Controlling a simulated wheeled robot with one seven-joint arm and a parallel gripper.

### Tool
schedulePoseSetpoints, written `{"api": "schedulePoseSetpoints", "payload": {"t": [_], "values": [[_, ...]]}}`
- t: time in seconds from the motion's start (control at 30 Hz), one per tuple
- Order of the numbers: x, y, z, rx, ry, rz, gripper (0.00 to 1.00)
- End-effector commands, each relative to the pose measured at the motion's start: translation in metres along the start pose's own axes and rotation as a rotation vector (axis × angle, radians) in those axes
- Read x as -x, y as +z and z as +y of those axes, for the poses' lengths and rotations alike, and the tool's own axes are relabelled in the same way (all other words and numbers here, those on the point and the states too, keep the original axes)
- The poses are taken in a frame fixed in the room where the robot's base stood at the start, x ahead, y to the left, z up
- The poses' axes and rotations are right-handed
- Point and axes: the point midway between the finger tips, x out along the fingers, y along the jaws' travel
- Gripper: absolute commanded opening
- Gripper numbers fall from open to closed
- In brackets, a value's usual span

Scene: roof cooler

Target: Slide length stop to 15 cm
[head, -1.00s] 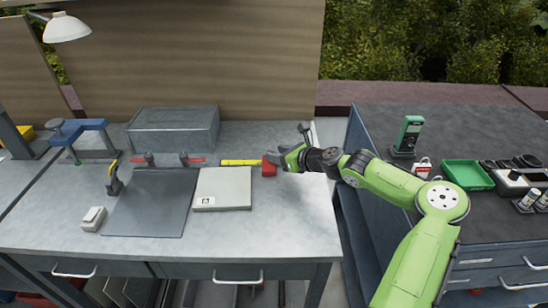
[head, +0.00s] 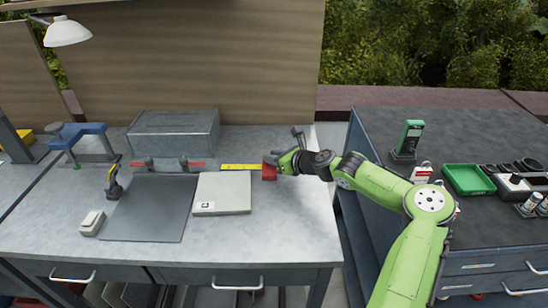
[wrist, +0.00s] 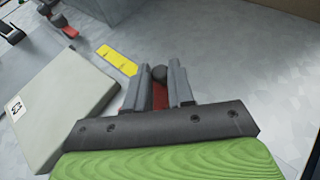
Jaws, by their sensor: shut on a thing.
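The red length stop (head: 269,169) sits at the right end of the visible yellow scale strip (head: 240,167) on the workbench. My gripper (head: 278,162) reaches in from the right and is shut on the stop. In the wrist view, the two grey fingers of my gripper (wrist: 159,88) stand on either side of a dark round knob (wrist: 159,73) with the red stop (wrist: 160,96) below it. The yellow strip (wrist: 117,61) extends up and left from there. The scale markings are too small to read, and the fingers hide part of the stop.
A pale flat box (head: 222,193) lies just in front of the strip, beside a dark sheet (head: 150,208). A grey block (head: 172,134) stands behind. Red parts (head: 190,165) lie left of the strip. The bench right of the stop is mostly bare.

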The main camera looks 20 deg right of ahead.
Motion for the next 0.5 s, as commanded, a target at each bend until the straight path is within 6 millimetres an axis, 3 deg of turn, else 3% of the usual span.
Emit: {"api": "schedulePoseSetpoints", "payload": {"t": [0.3, 0.5], "values": [[0.026, -0.007, -0.028, -0.002, -0.006, 0.003, 0.00], [0.026, -0.011, -0.028, 0.001, 0.001, 0.001, 0.00]]}}
